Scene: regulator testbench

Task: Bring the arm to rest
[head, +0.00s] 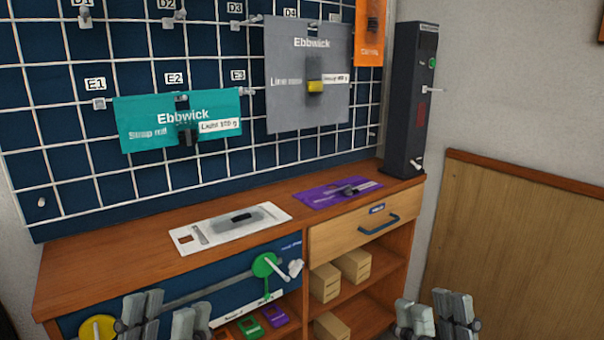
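My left gripper (167,313) is at the bottom left of the head view, in front of the bench. Its two fingers stand apart with nothing between them. My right gripper (434,312) is at the bottom right, in front of the bench's right end. Its fingers are also apart and hold nothing. Both point upward in the picture. The lower parts of both grippers and both arms are cut off by the frame's bottom edge.
The wooden bench (120,234) carries a white card (206,236) and a purple card (320,196). A pegboard grid (70,150) with hanging cards rises behind, beside a dark tower (408,130). A green knob (264,265) with a pale handle projects from the bench front.

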